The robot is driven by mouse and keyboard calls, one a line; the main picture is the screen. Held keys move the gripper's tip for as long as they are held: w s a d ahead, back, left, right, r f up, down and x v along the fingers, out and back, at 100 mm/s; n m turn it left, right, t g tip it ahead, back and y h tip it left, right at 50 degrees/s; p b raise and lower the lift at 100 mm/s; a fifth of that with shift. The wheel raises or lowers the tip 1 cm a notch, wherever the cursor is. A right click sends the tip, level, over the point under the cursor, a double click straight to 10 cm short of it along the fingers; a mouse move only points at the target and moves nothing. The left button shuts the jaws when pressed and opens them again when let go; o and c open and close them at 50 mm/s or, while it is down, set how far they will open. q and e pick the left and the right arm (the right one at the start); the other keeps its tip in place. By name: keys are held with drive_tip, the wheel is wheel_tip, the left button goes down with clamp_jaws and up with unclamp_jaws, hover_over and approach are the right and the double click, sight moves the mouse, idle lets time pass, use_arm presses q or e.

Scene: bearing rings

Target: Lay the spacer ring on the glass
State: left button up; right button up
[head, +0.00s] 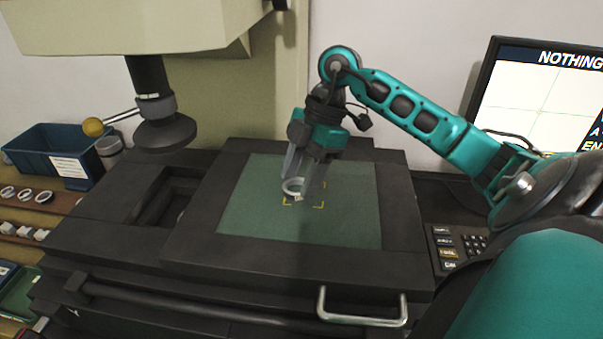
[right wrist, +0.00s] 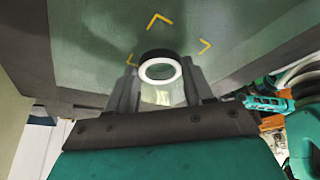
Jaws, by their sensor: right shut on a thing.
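The spacer ring (head: 293,187) is a small pale ring with an open centre. My right gripper (head: 301,188) is shut on it over the glass (head: 345,205), a green-tinted plate set in a dark stage. In the right wrist view the ring (right wrist: 160,70) sits between the two fingertips of the gripper (right wrist: 161,82). Yellow corner marks (head: 320,205) on the glass lie under and around the ring. I cannot tell for sure whether the ring touches the glass. My left gripper is not in view.
A dark optical head (head: 165,132) with a yellow-knobbed lever hangs left of the glass. A blue bin (head: 55,150) and a rack with several rings (head: 43,197) stand at the far left. A metal handle (head: 362,320) is in front, a keypad (head: 460,245) and monitor (head: 540,100) at right.

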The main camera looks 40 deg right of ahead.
drive_tip(key=shift+f, duration=0.15)
drive_tip(key=o, duration=1)
drive_tip(key=shift+o, duration=0.4)
drive_tip(key=shift+r, duration=0.2)
drive_tip(key=p+v, duration=0.1)
drive_tip(key=v, duration=1.1)
drive_tip(key=shift+s+f, duration=0.1)
